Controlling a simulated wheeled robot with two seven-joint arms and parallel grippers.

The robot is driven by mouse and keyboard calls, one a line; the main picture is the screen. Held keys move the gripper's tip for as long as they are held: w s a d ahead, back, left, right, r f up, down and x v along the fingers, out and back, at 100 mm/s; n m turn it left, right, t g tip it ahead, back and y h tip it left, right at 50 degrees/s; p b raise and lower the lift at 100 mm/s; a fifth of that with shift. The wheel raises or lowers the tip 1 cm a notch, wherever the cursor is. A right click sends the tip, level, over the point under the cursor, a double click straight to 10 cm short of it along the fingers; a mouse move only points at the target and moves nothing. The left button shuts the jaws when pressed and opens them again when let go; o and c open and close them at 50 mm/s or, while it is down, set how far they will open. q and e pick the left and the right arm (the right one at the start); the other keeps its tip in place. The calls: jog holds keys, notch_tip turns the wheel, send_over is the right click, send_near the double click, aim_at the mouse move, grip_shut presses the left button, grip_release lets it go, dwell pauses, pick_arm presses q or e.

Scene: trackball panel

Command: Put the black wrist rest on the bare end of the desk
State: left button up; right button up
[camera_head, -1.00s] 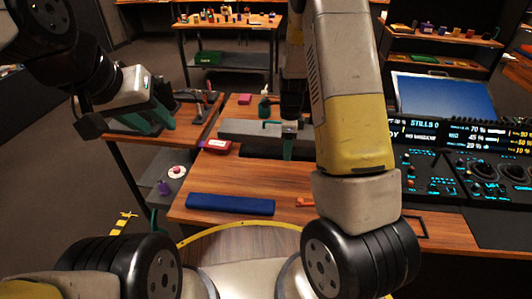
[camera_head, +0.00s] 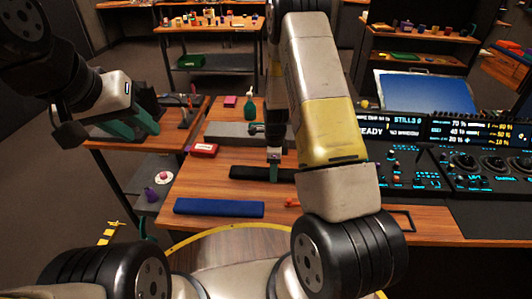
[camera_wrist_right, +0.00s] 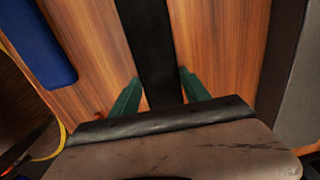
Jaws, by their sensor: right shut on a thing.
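The black wrist rest (camera_head: 245,172) is a long dark bar over the wooden desk (camera_head: 190,183), in front of the grey slab (camera_head: 228,135). My right gripper (camera_head: 274,174) is shut on it, nearer its right part. In the right wrist view the black wrist rest (camera_wrist_right: 150,45) runs between the two green fingers of my right gripper (camera_wrist_right: 160,100). I cannot tell if it touches the desk. My left gripper (camera_head: 134,126) is off to the left, its green fingers apart, empty.
An orange item (camera_head: 291,203) lies right of the blue bar. The control panel (camera_head: 420,165) fills the right.

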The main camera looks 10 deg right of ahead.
jog(key=o, duration=1.5)
jog(key=shift+f, duration=0.1)
jog(key=s+a+r+n+t+y, duration=0.1)
jog(key=s+r+n, duration=0.2)
jog(key=r, duration=0.7)
jog(key=s+r+n+t, duration=0.1)
jog(key=s+r+n, duration=0.15)
jog(key=r, duration=0.75)
jog(key=s+a+r+n+t+y, duration=0.1)
jog(key=s+r+n, duration=0.25)
jog(key=r, duration=0.65)
jog(key=s+r+n+t, duration=0.1)
jog(key=s+r+n, duration=0.2)
jog(key=s+n, duration=0.1)
jog(key=s+r+n+t, duration=0.1)
jog(key=s+r+n, duration=0.2)
jog(key=s, duration=0.3)
jog(key=s+a+r+n+t, duration=0.1)
jog(key=s+r+n, duration=0.2)
jog(key=s+n, duration=0.2)
jog(key=shift+r+n, duration=0.1)
jog(key=shift+n, duration=0.3)
